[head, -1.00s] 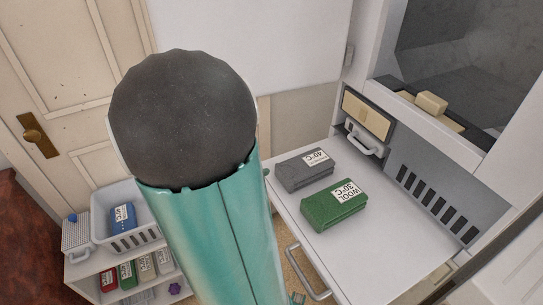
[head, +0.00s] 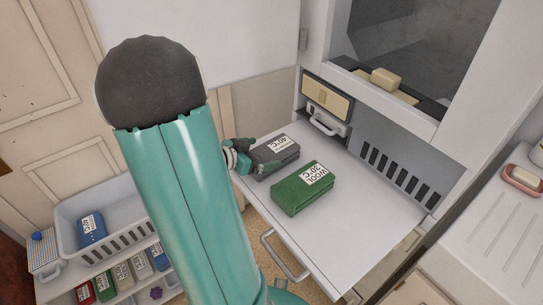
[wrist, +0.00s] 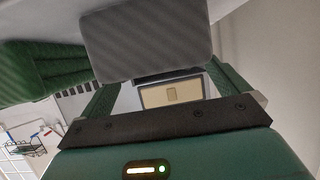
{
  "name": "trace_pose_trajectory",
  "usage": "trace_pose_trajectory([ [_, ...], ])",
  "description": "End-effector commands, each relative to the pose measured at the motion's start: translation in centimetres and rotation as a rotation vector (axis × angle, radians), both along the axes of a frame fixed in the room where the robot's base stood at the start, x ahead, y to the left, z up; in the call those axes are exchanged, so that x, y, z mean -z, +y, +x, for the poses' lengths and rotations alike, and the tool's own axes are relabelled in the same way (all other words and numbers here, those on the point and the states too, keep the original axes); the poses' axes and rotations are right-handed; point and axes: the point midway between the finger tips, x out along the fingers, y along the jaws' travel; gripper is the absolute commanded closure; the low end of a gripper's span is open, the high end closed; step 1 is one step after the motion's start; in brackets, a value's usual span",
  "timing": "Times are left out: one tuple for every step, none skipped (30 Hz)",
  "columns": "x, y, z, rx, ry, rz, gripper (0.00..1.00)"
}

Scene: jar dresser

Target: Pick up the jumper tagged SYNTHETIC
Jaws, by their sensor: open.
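A folded grey jumper (head: 275,158) lies on the white pull-out board (head: 362,212). Its white tag reads 40°C; the smaller word on it is too small to read. A folded green jumper tagged WOOL 30°C (head: 300,190) lies beside it, nearer the front. My gripper (head: 243,158) is open at the left edge of the grey jumper, its fingers close to it; I cannot tell whether they touch. In the wrist view the grey jumper (wrist: 146,42) fills the top middle, in front of the open fingers, and the green jumper (wrist: 40,68) is at the left.
A white basket (head: 118,215) at the left holds a blue tagged jumper (head: 91,228). Several tagged bundles stand on the shelf below. A handled drawer (head: 326,108) and vented panel (head: 400,172) stand behind the board. A soap dish (head: 522,180) sits at the far right.

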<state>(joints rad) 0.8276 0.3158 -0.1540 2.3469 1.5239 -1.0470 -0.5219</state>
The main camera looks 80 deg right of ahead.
Motion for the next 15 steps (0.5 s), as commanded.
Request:
trace_pose_trajectory([
  [0.3, -0.6, -0.6, 0.003, 0.002, 0.002, 0.0],
  [0.5, -0.9, -0.8, 0.003, 0.002, 0.002, 0.0],
  [0.7, -1.3, -1.0, 0.003, 0.0, 0.001, 0.0],
  [0.8, -1.5, -1.2, 0.001, 0.001, 0.001, 0.0],
  [0.9, -1.7, -1.3, 0.001, 0.0, 0.0, 0.0],
  [0.9, -1.8, -1.4, 0.001, 0.0, 0.0, 0.0],
  [1.0, -1.8, -1.5, 0.001, 0.0, 0.0, 0.0],
  [1.0, -1.9, -1.5, 0.0, -0.001, -0.001, 0.0],
  [1.0, -1.9, -1.5, 0.0, -0.001, -0.001, 0.0],
  [0.9, -1.9, -1.4, 0.0, -0.001, -0.001, 0.0],
  [0.9, -1.9, -1.4, 0.0, -0.001, -0.001, 0.0],
  [0.9, -1.9, -1.4, 0.0, 0.0, 0.0, 0.0],
  [0.9, -1.9, -1.4, 0.0, 0.0, 0.0, 0.02],
  [0.9, -1.8, -1.4, 0.0, 0.0, 0.0, 0.08],
  [0.9, -1.8, -1.4, 0.0, 0.0, 0.0, 0.16],
])
